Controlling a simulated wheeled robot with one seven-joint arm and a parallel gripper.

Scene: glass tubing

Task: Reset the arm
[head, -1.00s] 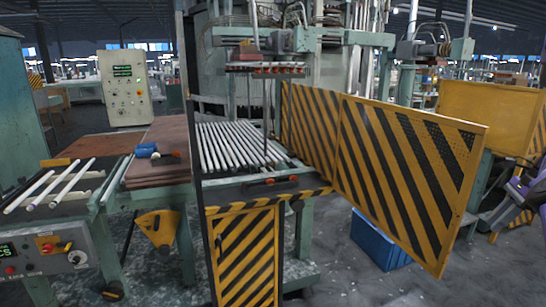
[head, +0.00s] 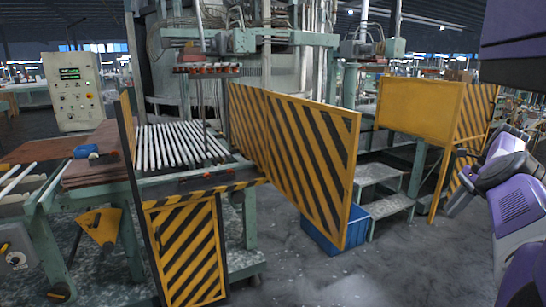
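My arm (head: 508,200), purple and grey, is folded at the right edge of the head view. A thin dark part at its left end, near the yellow barrier on the right, may be my gripper (head: 457,172), but its fingers are too small and dark to read. No held object can be made out. Part of the arm runs out of the picture at the right and bottom.
A machine bed with several white glass tubes (head: 180,145) stands at left centre. An open yellow-black striped gate (head: 310,160) juts toward the right. A blue bin (head: 322,238) and metal steps (head: 385,208) lie behind it. The floor (head: 380,275) at lower right is clear.

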